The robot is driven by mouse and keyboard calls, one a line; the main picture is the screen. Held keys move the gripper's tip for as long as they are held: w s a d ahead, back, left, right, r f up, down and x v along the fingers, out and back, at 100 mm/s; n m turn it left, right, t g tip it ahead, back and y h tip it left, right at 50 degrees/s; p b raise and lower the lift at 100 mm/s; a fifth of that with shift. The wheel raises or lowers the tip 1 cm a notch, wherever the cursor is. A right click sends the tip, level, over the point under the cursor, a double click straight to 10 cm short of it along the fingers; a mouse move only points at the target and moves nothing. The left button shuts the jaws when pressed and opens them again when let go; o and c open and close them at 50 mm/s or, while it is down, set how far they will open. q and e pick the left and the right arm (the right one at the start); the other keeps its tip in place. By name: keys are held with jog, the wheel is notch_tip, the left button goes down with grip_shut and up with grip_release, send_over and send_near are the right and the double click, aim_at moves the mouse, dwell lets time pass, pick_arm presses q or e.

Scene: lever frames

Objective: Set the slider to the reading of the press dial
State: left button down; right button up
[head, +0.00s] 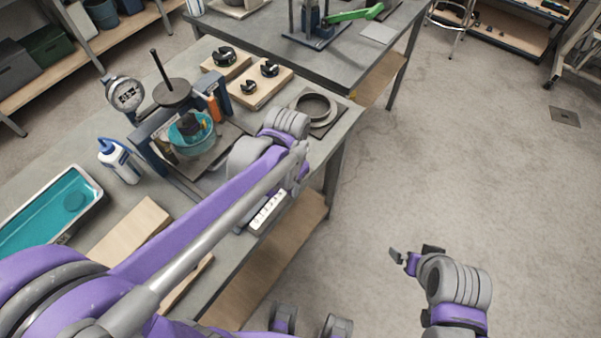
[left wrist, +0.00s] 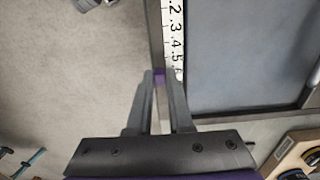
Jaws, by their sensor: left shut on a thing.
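The press (head: 172,120) stands on the bench with its round dial (head: 126,95) at its upper left; the needle is too small to read. The slider's white numbered scale (head: 267,212) lies at the bench's front edge, partly behind my left arm. In the left wrist view the scale (left wrist: 175,35) shows 2 to 5, with a further mark cut off by a finger. My left gripper (left wrist: 160,76) is shut on a small purple piece, likely the slider's knob, beside the scale just past the 5. My right gripper (head: 414,252) hangs over the floor, open and empty.
A teal-filled tray (head: 93,210), a white-and-blue bottle (head: 120,162), wooden blocks with black knobs (head: 262,88) and a grey ring (head: 315,108) crowd the bench (head: 352,118). A second table (head: 258,25) stands behind.

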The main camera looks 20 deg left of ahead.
aim_at(286, 199)
pick_arm(q)
jog(key=shift+s+a, duration=0.2)
jog(key=shift+s, duration=0.3)
jog(key=shift+s+a, duration=0.2)
jog(key=shift+s, duration=0.3)
jog(key=shift+w, duration=0.1)
jog(key=c, duration=0.8)
grip_release()
notch_tip(286, 199, up, 11)
jog(key=shift+f+p, duration=0.1)
jog(key=shift+p, duration=0.5)
